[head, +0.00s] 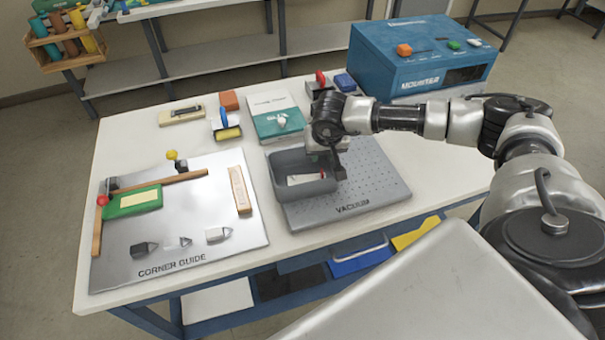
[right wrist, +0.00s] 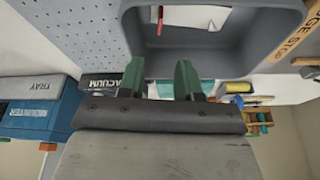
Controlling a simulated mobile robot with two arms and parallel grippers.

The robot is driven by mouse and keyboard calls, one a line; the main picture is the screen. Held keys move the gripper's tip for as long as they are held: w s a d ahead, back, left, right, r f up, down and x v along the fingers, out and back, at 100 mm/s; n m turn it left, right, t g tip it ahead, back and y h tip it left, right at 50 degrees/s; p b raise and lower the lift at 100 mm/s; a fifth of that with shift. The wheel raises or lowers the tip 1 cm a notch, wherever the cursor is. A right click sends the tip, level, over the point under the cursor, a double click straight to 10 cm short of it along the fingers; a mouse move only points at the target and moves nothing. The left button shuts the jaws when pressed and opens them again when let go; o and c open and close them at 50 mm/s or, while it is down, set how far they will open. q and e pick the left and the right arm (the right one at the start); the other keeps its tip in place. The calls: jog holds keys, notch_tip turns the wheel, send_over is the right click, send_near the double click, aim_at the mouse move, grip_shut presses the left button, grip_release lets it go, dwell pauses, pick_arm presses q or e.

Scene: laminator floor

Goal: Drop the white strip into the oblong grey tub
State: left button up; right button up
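The oblong grey tub (head: 290,192) stands on the left part of the grey perforated VACUUM plate (head: 375,185). A white strip with a red mark (head: 304,178) lies inside on the tub's floor. In the right wrist view the tub (right wrist: 225,62) fills the top, with the white piece (right wrist: 190,18) and its red edge inside. My right gripper (head: 335,168) is at the tub's right side, close to the rim. In the right wrist view its two green fingers (right wrist: 160,75) stand apart with nothing between them. My left gripper is out of view.
The CORNER GUIDE board (head: 205,225) with a green block (head: 130,203) and wooden bars lies left of the tub. A teal-and-white box (head: 275,115) stands behind it. The blue MOUNTER machine (head: 420,55) stands at the back right. Table space right of the plate is clear.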

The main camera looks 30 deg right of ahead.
jog(key=b+v, duration=0.2)
jog(key=v, duration=0.8)
